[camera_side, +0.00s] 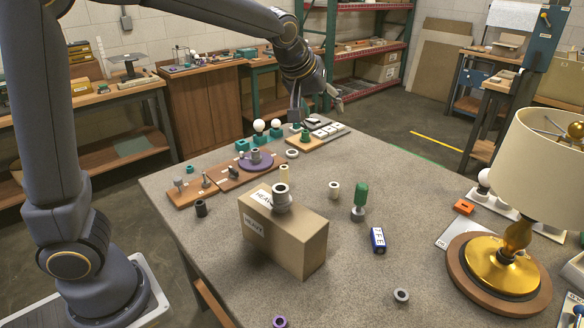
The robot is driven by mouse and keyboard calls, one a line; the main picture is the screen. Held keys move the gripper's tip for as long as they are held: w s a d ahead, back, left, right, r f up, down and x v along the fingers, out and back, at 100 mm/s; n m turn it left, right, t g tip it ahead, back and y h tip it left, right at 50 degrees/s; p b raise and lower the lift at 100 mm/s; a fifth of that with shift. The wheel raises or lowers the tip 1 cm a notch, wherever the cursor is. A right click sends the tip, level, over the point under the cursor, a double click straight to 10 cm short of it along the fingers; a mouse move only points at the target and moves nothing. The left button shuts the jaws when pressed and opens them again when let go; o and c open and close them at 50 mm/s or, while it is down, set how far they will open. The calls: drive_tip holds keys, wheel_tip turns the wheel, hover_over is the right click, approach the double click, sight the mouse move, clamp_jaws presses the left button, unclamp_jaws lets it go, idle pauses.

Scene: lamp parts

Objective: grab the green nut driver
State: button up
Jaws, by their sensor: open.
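The green nut driver (361,195) stands upright on the grey table, right of the cardboard box, with its green handle up and a grey metal part at its foot. My gripper (317,106) is open at the far end of the table, above and behind the nut driver and well apart from it. Its fingers are spread, and I see nothing between them.
A cardboard box (302,246) marked heavy carries a grey collar (281,196). A lamp (508,265) stands at right. Wooden part boards (236,179) line the back left.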

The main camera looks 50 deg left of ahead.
drive_tip(key=w+d+f+m, duration=0.1)
drive_tip(key=w+d+f, duration=0.4)
drive_tip(key=f, duration=0.2)
drive_tip(key=m+g+y, duration=0.1)
approach(362, 187)
drive_tip(key=x, duration=0.6)
drive_tip(key=shift+f, duration=0.15)
drive_tip(key=shift+x, duration=2.8)
drive_tip(key=shift+c, duration=0.3)
clamp_jaws()
